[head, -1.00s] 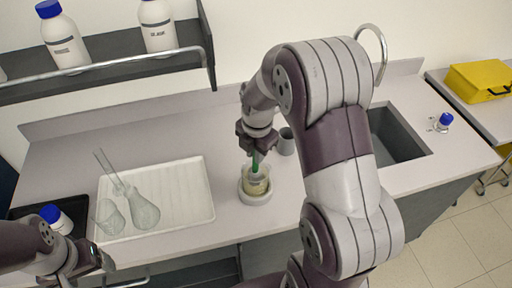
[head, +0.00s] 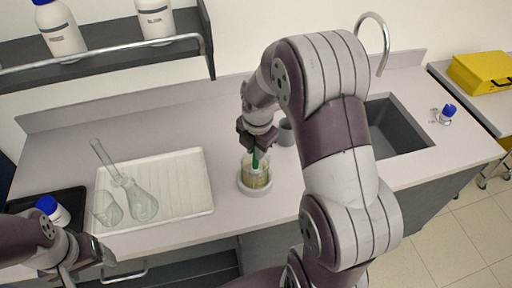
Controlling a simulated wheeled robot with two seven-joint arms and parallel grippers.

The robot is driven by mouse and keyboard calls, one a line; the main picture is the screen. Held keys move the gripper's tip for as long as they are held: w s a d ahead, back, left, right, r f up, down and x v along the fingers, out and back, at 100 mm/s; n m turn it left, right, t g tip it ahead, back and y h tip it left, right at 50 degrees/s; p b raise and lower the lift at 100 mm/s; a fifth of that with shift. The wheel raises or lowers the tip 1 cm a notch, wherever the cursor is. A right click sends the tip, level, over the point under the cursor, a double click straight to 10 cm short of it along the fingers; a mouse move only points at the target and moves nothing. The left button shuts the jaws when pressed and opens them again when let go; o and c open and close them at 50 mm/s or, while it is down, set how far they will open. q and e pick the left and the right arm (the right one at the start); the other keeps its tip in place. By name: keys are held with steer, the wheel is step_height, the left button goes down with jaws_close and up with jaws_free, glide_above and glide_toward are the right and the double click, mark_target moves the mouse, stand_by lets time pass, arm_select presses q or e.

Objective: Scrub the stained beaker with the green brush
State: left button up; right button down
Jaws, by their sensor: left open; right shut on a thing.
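The stained beaker (head: 256,178) is clear glass with a yellowish-brown stain. It stands upright in a pale round holder (head: 257,191) near the front of the counter. My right gripper (head: 256,148) is directly above it, shut on the green brush (head: 256,159). The brush points down, with its lower part inside the beaker; its bristles are hard to make out through the glass. My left gripper (head: 98,255) is open and empty at the lower left, in front of the counter's edge and far from the beaker.
A white drying tray (head: 185,190) holds a flask and other glassware on the left. A black tray (head: 70,200) holds a blue-capped bottle (head: 52,211). A grey cup (head: 286,133) stands behind the beaker. The sink (head: 398,128) is at right, partly behind my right arm.

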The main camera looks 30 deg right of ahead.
steer(key=shift+f+b, duration=0.35)
steer(key=shift+f, duration=0.2)
